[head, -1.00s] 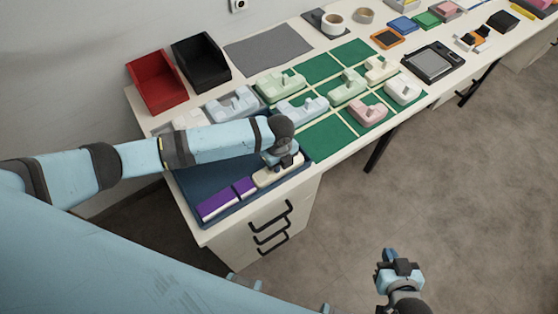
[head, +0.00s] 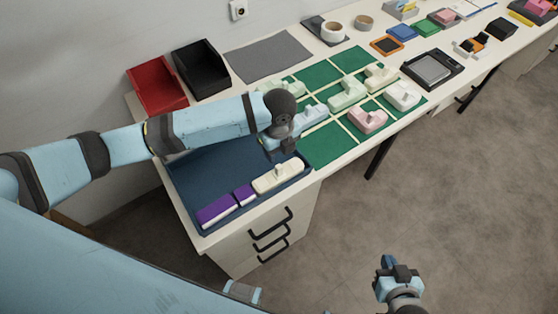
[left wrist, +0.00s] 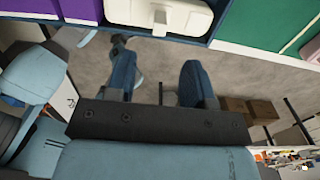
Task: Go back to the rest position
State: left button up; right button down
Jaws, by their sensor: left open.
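My left gripper (head: 284,152) is above the back right part of the dark blue tray (head: 200,165), with nothing held. In the left wrist view its two fingers (left wrist: 160,78) are apart with bare floor showing between them. A cream block (head: 277,177) lies in the tray, just in front of and below the gripper. It also shows at the top of the left wrist view (left wrist: 158,15). My right gripper (head: 393,270) hangs over the floor at the lower right, away from the table. Its fingers are too small to read.
Purple-and-white boxes (head: 216,210) lie in the tray's front. A green mat (head: 330,145) with several pale blocks is beside the tray. Red (head: 157,82) and black (head: 200,68) bins stand behind. Open floor (head: 470,200) lies right of the table.

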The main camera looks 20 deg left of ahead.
pick_arm(q)
jog(key=shift+r, duration=1.7)
jog(key=s+d+f+n+t+h+p, duration=0.1)
jog(key=s+d+f+n+t+h, duration=0.3)
jog(key=s+d+f+n+h, duration=0.45)
jog(key=s+a+f+n+t+y+p, duration=0.1)
jog(key=s+a+n+t+y, duration=0.4)
jog(key=a+n, duration=0.9)
jog(key=s+t, duration=0.2)
jog(key=s, duration=0.2)
jog(key=shift+f+p, duration=0.3)
jog(key=shift+p, duration=0.05)
